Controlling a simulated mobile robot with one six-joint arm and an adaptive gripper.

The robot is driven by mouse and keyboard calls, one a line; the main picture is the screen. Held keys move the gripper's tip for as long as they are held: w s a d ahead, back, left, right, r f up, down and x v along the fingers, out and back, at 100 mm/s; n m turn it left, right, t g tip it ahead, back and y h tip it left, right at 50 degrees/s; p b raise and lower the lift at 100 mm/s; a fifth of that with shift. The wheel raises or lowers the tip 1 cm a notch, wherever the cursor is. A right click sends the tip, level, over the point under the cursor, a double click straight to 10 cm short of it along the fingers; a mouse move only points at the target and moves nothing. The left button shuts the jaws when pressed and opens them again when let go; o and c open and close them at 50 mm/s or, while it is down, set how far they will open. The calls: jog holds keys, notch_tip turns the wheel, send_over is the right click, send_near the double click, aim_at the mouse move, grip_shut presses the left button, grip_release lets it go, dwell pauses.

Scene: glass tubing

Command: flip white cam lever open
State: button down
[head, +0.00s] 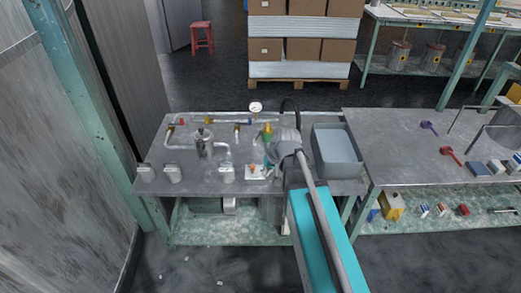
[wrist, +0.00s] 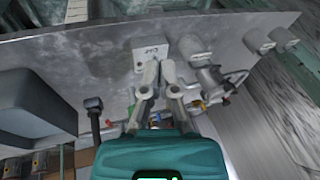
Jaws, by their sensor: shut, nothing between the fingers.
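A small white plate (head: 254,173) lies on the grey bench top, with a small orange-red part on it in the head view. The plate shows dark lettering in the wrist view (wrist: 146,51), too small to read surely. I cannot clearly make out the white cam lever; part of the plate is behind my fingers in the wrist view. My gripper (wrist: 160,66) is shut and empty, its fingertips at the plate's near edge in the picture. Whether they touch it I cannot tell. In the head view my gripper (head: 268,163) is partly hidden by my arm.
Pale blocky fittings (head: 227,174) (head: 172,174) (head: 146,173) stand along the bench's front. A metal vessel with piping (head: 204,143) and a pressure gauge (head: 256,107) stand behind. A grey bin (head: 338,150) sits right of my arm. A second bench (head: 400,160) adjoins on the right.

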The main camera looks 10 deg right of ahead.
jog(key=w+d+f+m+t+y+b, duration=0.1)
jog(key=w+d+f+m+t+b, duration=0.1)
jog(key=w+b, duration=0.4)
jog(key=w+d+f+m+t+y+b, duration=0.1)
jog(key=w+d+f+m+t+b, duration=0.1)
jog(key=w+d+f+t+b, duration=0.2)
jog(key=w+d+f+m+t+y+b, duration=0.1)
jog(key=w+d+f+m+t+b, duration=0.1)
jog(key=w+b, duration=0.7)
jog(key=w+f+t, duration=0.1)
jog(key=w+f, duration=0.1)
jog(key=w, duration=0.3)
jog(key=shift+d+f, duration=0.2)
jog(key=shift+d, duration=0.2)
jog(key=shift+w+a, duration=0.1)
jog(key=shift+w, duration=0.05)
jog(key=shift+b+x, duration=2.2)
jog(key=shift+x, duration=2.7)
